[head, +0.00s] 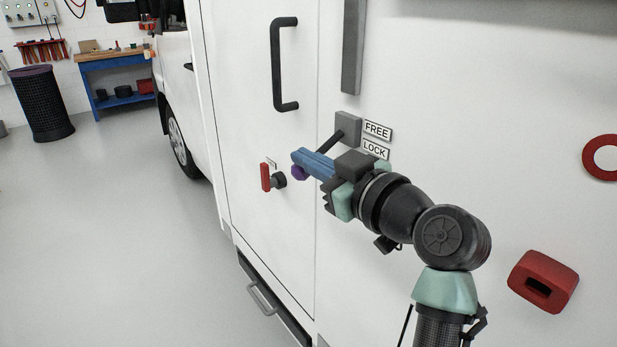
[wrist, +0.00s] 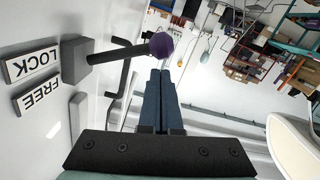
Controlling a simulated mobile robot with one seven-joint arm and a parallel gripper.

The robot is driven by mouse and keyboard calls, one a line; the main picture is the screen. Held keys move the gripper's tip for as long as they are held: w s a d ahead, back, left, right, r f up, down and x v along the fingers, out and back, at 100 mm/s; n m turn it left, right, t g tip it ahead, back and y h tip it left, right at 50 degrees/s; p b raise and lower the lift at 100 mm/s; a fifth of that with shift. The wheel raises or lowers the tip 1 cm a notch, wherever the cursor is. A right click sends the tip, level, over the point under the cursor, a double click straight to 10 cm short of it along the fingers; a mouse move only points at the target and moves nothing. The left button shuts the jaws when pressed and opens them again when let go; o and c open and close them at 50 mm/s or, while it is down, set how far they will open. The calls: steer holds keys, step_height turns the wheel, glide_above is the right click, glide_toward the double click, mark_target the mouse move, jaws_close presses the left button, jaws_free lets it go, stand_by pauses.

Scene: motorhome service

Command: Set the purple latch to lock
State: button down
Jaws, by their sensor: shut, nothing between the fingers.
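The latch has a grey block (head: 348,126) on the white motorhome wall, with a dark lever (head: 329,143) slanting down and left to a purple knob (head: 299,173). The FREE label (head: 378,130) is right of the block, with the LOCK label (head: 375,149) below it. My gripper (head: 301,158) is shut and empty, its blue fingers crossing in front of the lever just above the knob. In the wrist view, the purple knob (wrist: 161,45) shows just past the closed fingertips (wrist: 160,73). I cannot tell whether they touch.
A black door handle (head: 284,64) is above left, and a red-handled switch (head: 267,177) is on the door left of the knob. A red socket box (head: 543,281) and red ring (head: 602,157) are at right. The floor at left is clear.

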steer(key=shift+d+f+b, duration=0.15)
steer(key=shift+f+b, duration=0.45)
steer(key=shift+f, duration=0.05)
stand_by(0.3)
steer(key=v, duration=1.2)
steer(key=shift+s+d+b, duration=0.25)
steer(key=shift+s+b, duration=0.1)
steer(key=shift+b, duration=0.1)
